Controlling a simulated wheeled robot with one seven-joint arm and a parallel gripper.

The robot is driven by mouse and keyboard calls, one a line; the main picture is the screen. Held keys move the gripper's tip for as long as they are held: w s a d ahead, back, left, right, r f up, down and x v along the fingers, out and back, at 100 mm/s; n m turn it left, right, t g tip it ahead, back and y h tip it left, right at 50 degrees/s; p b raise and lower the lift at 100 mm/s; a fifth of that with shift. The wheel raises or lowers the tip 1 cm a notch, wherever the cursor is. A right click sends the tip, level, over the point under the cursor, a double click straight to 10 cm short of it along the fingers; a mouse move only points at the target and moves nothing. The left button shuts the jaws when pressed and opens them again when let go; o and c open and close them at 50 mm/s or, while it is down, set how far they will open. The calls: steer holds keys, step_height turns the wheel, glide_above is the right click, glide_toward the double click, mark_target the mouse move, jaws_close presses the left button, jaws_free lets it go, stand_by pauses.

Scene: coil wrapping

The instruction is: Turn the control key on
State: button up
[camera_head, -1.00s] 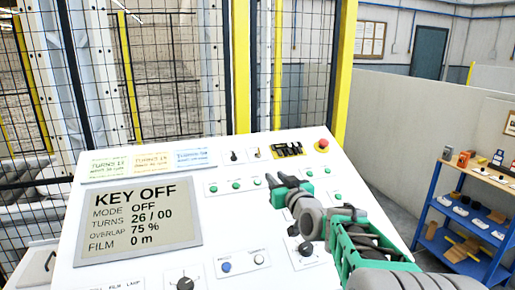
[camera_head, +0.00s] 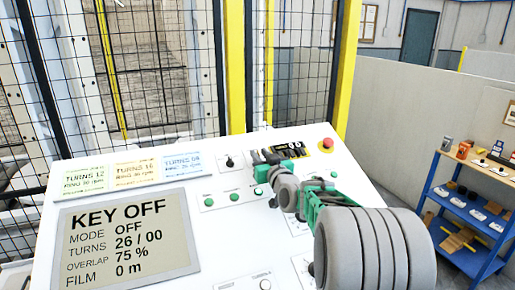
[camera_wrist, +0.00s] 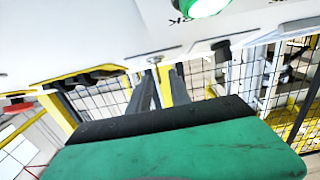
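The white control panel (camera_head: 150,225) has a display (camera_head: 125,240) that reads KEY OFF, MODE OFF, TURNS 26 / 00, OVERLAP 75 %, FILM 0 m. Contact with the key cannot be told.
A black selector knob (camera_head: 230,161) sits left of the fingers; it also shows in the wrist view (camera_wrist: 222,47). Green buttons (camera_head: 234,197) lie in a row below. A red emergency stop (camera_head: 327,143) is to the right. A mesh fence (camera_head: 300,70) stands behind.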

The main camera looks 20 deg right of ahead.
steer(key=shift+w, duration=1)
jaws_close()
stand_by(0.7)
